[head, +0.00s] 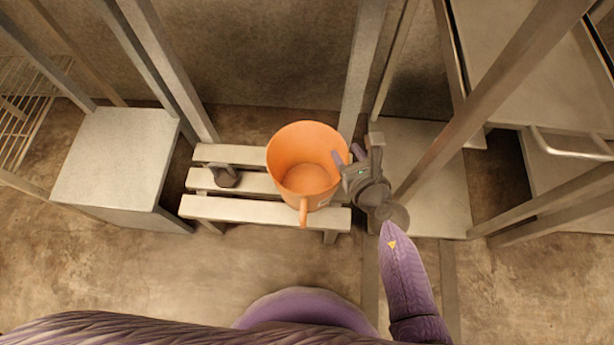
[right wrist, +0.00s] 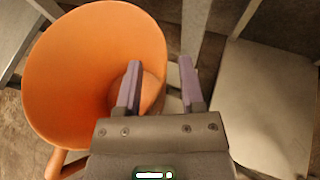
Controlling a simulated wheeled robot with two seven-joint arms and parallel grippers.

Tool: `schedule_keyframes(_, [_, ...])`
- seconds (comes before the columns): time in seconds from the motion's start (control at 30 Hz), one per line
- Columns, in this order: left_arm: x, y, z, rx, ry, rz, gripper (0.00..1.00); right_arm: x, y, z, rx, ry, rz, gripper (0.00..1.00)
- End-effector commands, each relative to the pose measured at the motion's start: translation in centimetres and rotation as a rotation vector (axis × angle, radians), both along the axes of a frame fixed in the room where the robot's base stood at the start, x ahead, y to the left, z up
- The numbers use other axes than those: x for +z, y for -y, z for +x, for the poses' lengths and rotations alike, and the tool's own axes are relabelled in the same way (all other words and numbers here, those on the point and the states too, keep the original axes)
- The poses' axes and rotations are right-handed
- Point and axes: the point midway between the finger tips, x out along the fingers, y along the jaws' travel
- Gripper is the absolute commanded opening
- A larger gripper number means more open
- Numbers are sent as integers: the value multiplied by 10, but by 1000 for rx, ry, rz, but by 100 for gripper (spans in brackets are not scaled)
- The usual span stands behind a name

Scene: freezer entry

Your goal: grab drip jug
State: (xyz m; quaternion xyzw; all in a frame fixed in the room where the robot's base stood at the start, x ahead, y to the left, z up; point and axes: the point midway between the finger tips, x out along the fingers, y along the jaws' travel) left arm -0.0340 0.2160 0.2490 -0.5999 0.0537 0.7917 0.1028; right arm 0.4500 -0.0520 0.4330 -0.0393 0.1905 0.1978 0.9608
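The orange drip jug (head: 304,150) stands upright on a slatted bench, its open top facing up and its handle pointing toward me. It fills the left of the right wrist view (right wrist: 85,60). My right gripper (head: 348,155) is at the jug's right side, with its fingers apart. In the right wrist view the right gripper (right wrist: 160,66) has one finger over the jug's opening and the other outside its right wall, so the rim lies between them. I cannot tell whether either finger touches the wall. My left gripper is out of view.
The pale slatted bench (head: 250,211) carries a small dark grey object (head: 226,176) left of the jug. A grey box (head: 115,160) stands at left. Metal posts and a shelf rack (head: 540,60) crowd the right side. The floor in front is clear.

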Motion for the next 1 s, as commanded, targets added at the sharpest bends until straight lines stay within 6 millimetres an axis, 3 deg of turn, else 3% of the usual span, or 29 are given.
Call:
schedule_keyframes(0.03, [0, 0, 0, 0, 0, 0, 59, 0, 0, 0, 0, 0, 0, 41])
schedule_keyframes(0.23, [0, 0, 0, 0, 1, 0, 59, 0, 0, 0, 0, 0, 0, 0])
schedule_keyframes(1.0, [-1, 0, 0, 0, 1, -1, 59, -2, 0, -2, 2, -5, -1, 0])
